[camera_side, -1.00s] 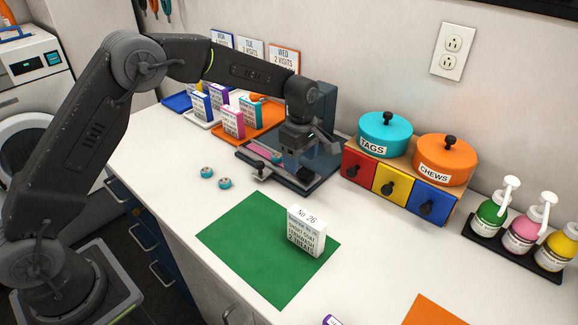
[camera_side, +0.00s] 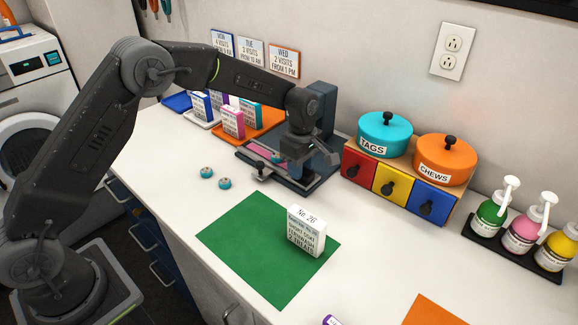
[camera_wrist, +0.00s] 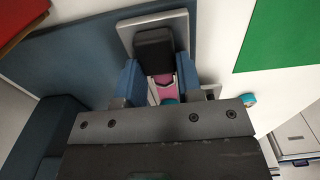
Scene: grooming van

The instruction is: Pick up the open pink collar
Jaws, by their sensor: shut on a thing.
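The pink collar (camera_side: 262,151) lies along the dark blue-grey bench device (camera_side: 322,112), on its base plate. Only its left end shows in the side view; my gripper hides the rest. My gripper (camera_side: 303,157) is low over the device. In the wrist view, a strip of the collar (camera_wrist: 163,79) shows between my two blue-grey fingers (camera_wrist: 158,82), with a teal bit near the gripper body.
Two teal discs (camera_side: 224,183) lie left of the green mat (camera_side: 255,245), which bears a white box (camera_side: 306,231). Coloured drawers (camera_side: 391,187) stand right; an orange tray (camera_side: 262,130) with boxes stands behind.

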